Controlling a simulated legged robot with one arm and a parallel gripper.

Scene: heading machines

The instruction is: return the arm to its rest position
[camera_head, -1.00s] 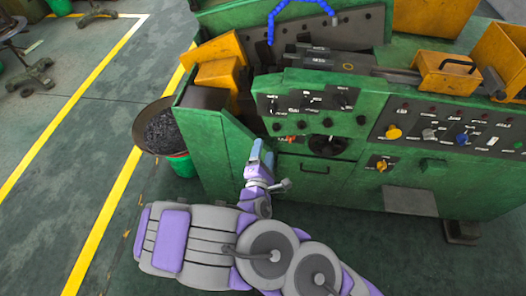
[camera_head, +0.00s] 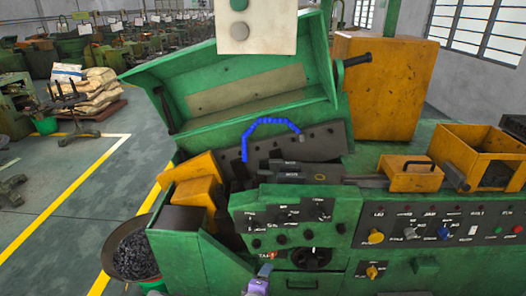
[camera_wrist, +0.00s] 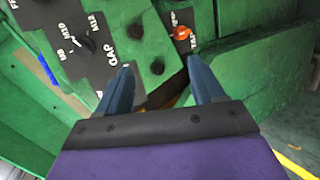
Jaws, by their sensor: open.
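My gripper (camera_wrist: 158,90) is open and empty in the wrist view, its two blue-grey fingers apart in front of the green machine's panel. An orange-red knob (camera_wrist: 182,33) shows above and near the right finger, and a dark dial (camera_wrist: 85,42) is to the upper left; neither is between the fingers. In the head view only the tip of my gripper (camera_head: 264,272) shows at the bottom edge, in front of the green heading machine (camera_head: 215,262). The rest of my arm is out of the frame there.
The machine's control panel (camera_head: 290,222) and blue hose (camera_head: 270,122) are ahead. A bowl of dark pieces (camera_head: 135,256) stands at its left. Yellow boxes (camera_head: 412,176) sit on top at right. Open floor with yellow lines (camera_head: 60,200) lies left.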

